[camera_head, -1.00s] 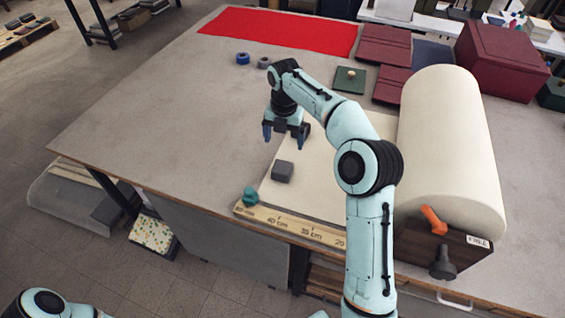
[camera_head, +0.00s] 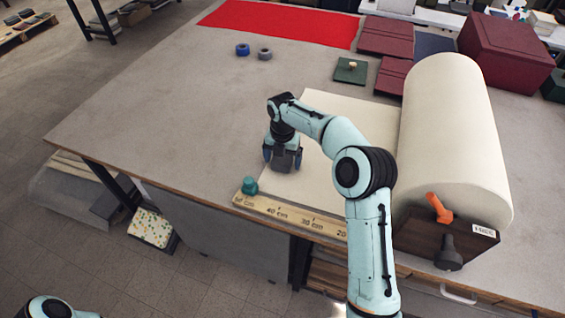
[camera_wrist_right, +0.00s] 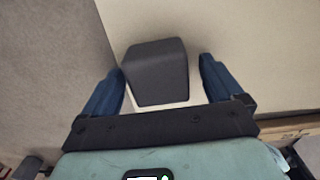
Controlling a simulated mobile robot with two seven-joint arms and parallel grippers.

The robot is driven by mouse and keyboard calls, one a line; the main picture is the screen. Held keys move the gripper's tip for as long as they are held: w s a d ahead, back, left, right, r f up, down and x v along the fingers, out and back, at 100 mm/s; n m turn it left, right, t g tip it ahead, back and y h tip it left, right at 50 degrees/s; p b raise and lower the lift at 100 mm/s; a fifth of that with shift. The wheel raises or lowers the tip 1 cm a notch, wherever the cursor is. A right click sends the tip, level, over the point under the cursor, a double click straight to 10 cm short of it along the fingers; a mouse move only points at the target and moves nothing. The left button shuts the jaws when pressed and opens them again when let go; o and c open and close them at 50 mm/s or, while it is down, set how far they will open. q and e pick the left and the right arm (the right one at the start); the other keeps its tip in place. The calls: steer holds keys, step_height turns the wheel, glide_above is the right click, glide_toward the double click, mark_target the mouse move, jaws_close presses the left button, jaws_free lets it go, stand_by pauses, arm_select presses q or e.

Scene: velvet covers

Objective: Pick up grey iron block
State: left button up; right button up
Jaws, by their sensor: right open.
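The grey iron block (camera_wrist_right: 157,72) is a dark grey cuboid with rounded edges. In the right wrist view it sits between the two blue fingers of my right gripper (camera_wrist_right: 162,88), with a gap on the right side and little or none visible on the left. In the head view the block (camera_head: 283,163) is partly hidden by my right gripper (camera_head: 283,158), which is down over it at the left edge of the cream sheet (camera_head: 310,177). The right gripper is open. My left gripper is not in view; only a bit of the left arm shows at bottom left.
A wooden ruler (camera_head: 290,216) runs along the table's front edge, with a teal object (camera_head: 250,187) at its left end. A large cream roll (camera_head: 452,140) stands right of my right arm. The table's left side is clear.

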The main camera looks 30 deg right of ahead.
steer(key=shift+w, duration=0.1)
steer(key=c, duration=1.4)
steer(key=shift+r, duration=0.15)
jaws_close()
steer(key=shift+r, duration=0.1)
